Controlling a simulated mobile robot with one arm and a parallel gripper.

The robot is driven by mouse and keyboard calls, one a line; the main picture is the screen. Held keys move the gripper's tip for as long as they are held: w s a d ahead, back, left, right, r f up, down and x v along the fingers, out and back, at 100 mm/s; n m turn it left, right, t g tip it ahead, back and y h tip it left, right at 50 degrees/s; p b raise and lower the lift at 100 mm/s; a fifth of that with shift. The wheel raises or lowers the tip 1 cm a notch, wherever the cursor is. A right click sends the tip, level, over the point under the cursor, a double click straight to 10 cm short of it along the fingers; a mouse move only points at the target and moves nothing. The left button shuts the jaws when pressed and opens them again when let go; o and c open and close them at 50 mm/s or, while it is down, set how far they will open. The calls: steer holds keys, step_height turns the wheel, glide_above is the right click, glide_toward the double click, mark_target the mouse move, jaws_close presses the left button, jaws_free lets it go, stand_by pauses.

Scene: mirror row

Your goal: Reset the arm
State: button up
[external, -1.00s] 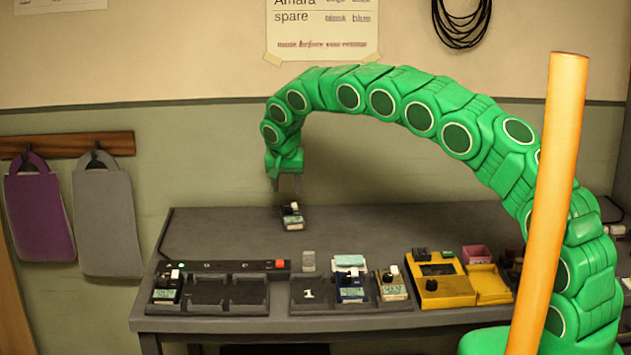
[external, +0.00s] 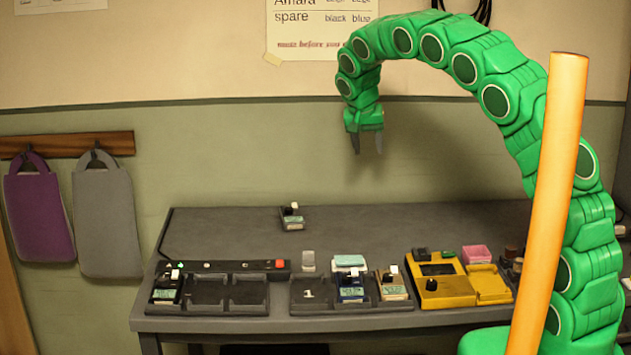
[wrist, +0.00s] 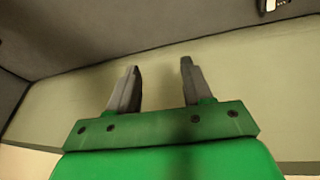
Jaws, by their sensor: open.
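My green arm arches in from the right in the external view. My gripper (external: 368,145) hangs high above the back of the table, its two grey fingers apart and nothing between them. In the wrist view my gripper (wrist: 160,85) is also open and empty, with wall and table edge behind it. A small black device with a white top (external: 292,217) stands alone at the back of the grey table (external: 400,225), below and to the left of my gripper. Part of it shows at the top right corner of the wrist view (wrist: 270,5).
Grey trays stand at the table's front, the left tray (external: 208,308) and the middle tray (external: 310,308), holding small devices. A yellow unit (external: 432,290) is right of them. An orange pole (external: 550,200) stands in front of my arm. The table's back right is clear.

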steer(key=s+d+r+g, duration=0.1)
steer(key=s+d+r, duration=0.4)
steer(key=s+d, duration=0.6)
steer(key=s+d+r+g, duration=0.1)
steer(key=s+d+r, duration=0.4)
steer(key=s+d, duration=0.6)
steer(key=s+d+f+g, duration=0.1)
steer(key=s+d, duration=0.1)
steer(key=s, duration=0.7)
steer(key=s+d+f+n+g+y, duration=0.1)
steer(key=s+d, duration=0.2)
steer(key=s, duration=0.7)
steer(key=s+d+f+n+g+y, duration=0.1)
steer(key=s+d+f, duration=0.1)
steer(key=s, duration=0.7)
steer(key=shift+s+d, duration=0.25)
steer(key=shift+s, duration=0.1)
steer(key=shift+w, duration=0.1)
